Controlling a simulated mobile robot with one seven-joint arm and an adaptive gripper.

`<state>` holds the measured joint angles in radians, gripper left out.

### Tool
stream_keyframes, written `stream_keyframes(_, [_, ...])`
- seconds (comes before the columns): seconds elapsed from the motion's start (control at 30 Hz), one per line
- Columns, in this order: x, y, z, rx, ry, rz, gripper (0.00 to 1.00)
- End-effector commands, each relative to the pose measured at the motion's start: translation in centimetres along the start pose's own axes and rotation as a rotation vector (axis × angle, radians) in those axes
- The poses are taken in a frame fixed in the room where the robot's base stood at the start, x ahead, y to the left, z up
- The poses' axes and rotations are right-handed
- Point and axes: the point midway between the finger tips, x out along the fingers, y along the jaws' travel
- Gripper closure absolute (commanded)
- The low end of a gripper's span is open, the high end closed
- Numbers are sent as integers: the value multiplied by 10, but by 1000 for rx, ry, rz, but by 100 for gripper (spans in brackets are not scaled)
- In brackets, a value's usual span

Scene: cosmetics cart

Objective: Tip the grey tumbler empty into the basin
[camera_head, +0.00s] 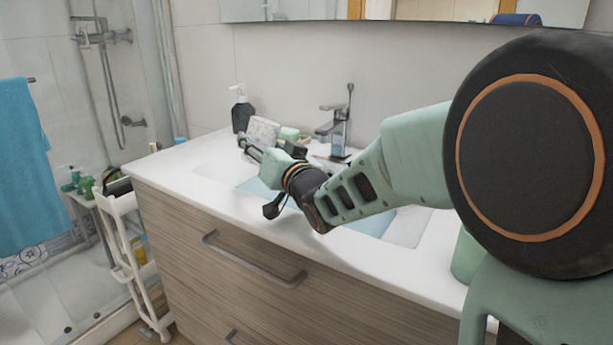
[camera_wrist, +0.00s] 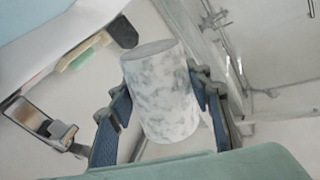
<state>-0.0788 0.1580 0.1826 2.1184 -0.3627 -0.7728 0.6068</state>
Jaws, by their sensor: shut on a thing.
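My gripper (camera_head: 268,146) is shut on the grey tumbler (camera_head: 262,130), a white and grey marbled cup. In the wrist view my gripper's blue-padded fingers (camera_wrist: 162,95) press on both sides of the tumbler (camera_wrist: 163,98). There it looks tilted, with one flat grey end facing up in the picture. I cannot tell what is inside it. In the head view the tumbler is held around the back left of the basin (camera_head: 405,228), whose interior is pale blue. My arm hides much of the basin.
The faucet (camera_head: 340,125) stands behind the basin, right of my gripper. A dark pump bottle (camera_head: 241,113) stands on the white counter (camera_head: 170,172) behind the tumbler. A small green item (camera_head: 289,133) lies near the faucet. A white cart (camera_head: 125,235) stands left of the cabinet.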

Motion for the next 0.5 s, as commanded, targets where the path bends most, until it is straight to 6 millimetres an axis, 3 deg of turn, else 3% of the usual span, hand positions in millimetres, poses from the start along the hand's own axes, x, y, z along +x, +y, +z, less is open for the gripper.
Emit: stream_keyframes(0.5, [-2, 11, 1, 143, 21, -2, 87])
